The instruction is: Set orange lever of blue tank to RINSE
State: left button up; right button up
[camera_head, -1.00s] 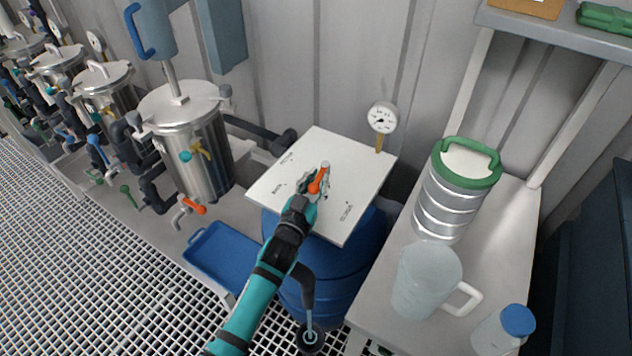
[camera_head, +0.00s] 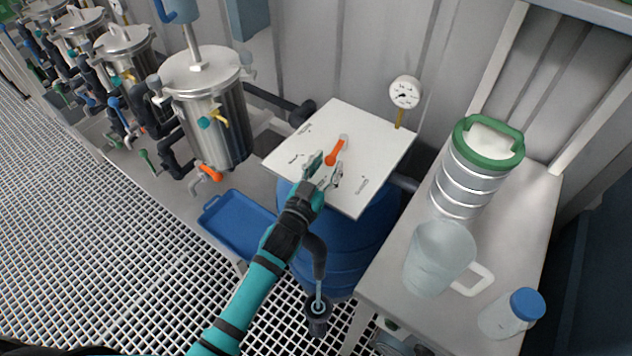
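The blue tank (camera_head: 345,250) stands in the middle under a tilted-looking white square panel (camera_head: 370,140). The orange lever (camera_head: 336,151) is on this panel. Its wide orange end points toward the lower left, and its other end is at the upper right. Small dark labels are printed around the lever, too small to read for certain. My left gripper (camera_head: 325,171) is over the panel's near part, just below the lever. My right gripper is not in view.
A gauge (camera_head: 404,92) rises behind the panel. On the right a table (camera_head: 395,285) holds a steel vessel with a green rim (camera_head: 466,175), a clear jug (camera_head: 437,258) and a blue-capped bottle (camera_head: 508,315). Steel filter vessels (camera_head: 212,110) and a blue tray (camera_head: 237,225) are left.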

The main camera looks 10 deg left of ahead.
pick_arm(q)
jog(key=v, duration=0.7)
jog(key=shift+s, duration=0.25)
